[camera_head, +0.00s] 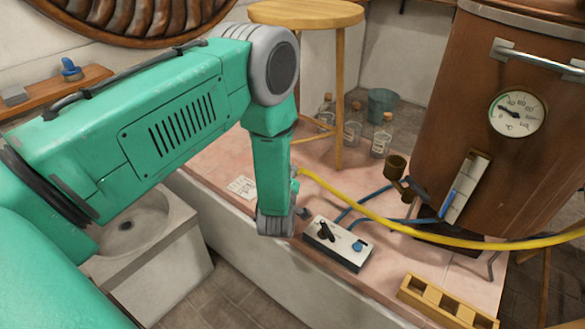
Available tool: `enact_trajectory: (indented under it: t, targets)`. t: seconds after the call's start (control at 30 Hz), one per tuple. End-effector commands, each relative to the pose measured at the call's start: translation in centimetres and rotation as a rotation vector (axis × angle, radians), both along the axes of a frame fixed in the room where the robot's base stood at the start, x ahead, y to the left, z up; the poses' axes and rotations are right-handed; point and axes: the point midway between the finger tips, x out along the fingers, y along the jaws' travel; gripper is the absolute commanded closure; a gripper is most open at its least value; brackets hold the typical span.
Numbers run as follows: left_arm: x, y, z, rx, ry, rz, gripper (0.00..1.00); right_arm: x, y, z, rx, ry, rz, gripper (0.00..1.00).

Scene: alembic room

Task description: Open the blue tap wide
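A small white box (339,243) with dark sides stands on the pink tiled top. It carries a blue knob (357,246) at its right end, which looks like the blue tap, and a black lever (324,231) to the left of it. How far the knob is turned is too small to tell. My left arm reaches in from the left and bends down. My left gripper (303,213) shows only as a small dark tip beside the grey wrist, just left of the box and apart from the blue knob. My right gripper is out of view.
A yellow hose (375,217) and blue tubes (362,203) run behind the box. A copper vessel (440,125) with a gauge stands at right. A wooden rack (446,304) lies front right. Glass bottles (382,137) and a stool (307,12) stand behind. Another blue item (71,70) sits on a shelf.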

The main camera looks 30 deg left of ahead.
Motion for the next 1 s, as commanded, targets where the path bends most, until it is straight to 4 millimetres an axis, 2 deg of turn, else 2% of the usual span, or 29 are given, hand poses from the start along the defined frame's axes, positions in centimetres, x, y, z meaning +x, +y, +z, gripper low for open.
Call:
enact_trajectory:
  t: [0.6, 1.0]
  targets:
    - [-1.1, 2.3, 0.0, 0.003, -0.002, -0.545, 1.0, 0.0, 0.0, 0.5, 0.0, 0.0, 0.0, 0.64]
    - [-1.1, 2.9, 0.0, 0.003, -0.003, -0.732, 1.0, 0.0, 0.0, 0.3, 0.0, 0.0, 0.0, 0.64]
